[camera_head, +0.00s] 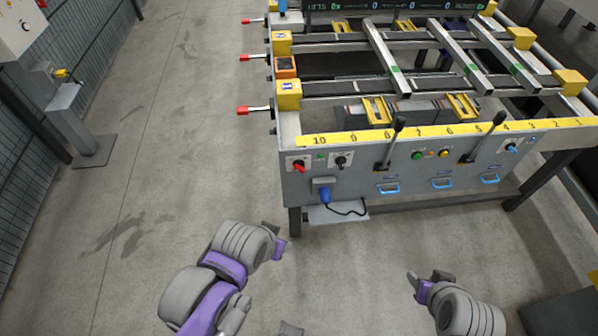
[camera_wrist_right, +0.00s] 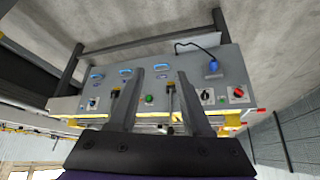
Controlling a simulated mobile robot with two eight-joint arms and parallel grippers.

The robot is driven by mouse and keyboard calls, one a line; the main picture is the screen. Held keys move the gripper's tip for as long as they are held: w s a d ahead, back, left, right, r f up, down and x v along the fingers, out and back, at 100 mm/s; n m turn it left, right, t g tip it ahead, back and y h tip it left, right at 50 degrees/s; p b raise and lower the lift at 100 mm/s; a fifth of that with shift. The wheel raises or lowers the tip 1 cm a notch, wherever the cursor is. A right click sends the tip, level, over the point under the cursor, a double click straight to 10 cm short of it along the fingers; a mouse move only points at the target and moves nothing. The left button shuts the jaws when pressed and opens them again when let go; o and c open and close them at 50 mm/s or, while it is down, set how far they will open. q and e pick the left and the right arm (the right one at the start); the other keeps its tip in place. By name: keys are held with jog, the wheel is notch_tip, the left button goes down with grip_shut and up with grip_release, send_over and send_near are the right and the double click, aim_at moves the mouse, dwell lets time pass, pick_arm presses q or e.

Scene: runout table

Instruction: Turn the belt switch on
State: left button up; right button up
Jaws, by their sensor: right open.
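The machine's grey front panel (camera_head: 350,187) faces me in the head view. It carries a red rotary switch (camera_head: 299,166), a black rotary switch (camera_head: 341,161) and a blue switch (camera_head: 511,148) at the right. Their labels are too small to read, so I cannot tell which is the belt switch. The switches also show upside down in the right wrist view, red (camera_wrist_right: 238,92) and black (camera_wrist_right: 206,95). My right gripper (camera_wrist_right: 158,72) is open and empty, in front of and apart from the panel. My left gripper (camera_head: 279,240) is low, left of the panel; its jaws are unclear.
Two black levers (camera_head: 392,140) (camera_head: 487,135) stick up from the panel, with green (camera_head: 417,155) and yellow (camera_head: 443,153) buttons between. A blue plug (camera_head: 325,195) with a cable and several blue handles (camera_head: 388,188) sit below. Red-tipped handles (camera_head: 250,110) jut left. The floor before the panel is clear.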

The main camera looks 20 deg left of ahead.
jog(key=w+a+f+n+t+y+b, duration=0.25)
jog(key=w+a+n, duration=0.25)
jog(key=w+a, duration=0.5)
jog(key=n+t+y+b, duration=0.5)
jog(key=n, duration=0.1)
send_near(299, 171)
jog(key=d+r, duration=0.6)
jog(key=d, duration=0.1)
jog(key=s+a+f+n+t+b, duration=0.1)
jog(key=a+f+n+t+b, duration=0.1)
jog(key=a+f, duration=0.55)
jog(key=shift+y, duration=0.35)
jog(key=x, duration=0.9)
jog(key=shift+w+d+p, duration=0.15)
jog(key=shift+w+p, duration=0.25)
grip_shut()
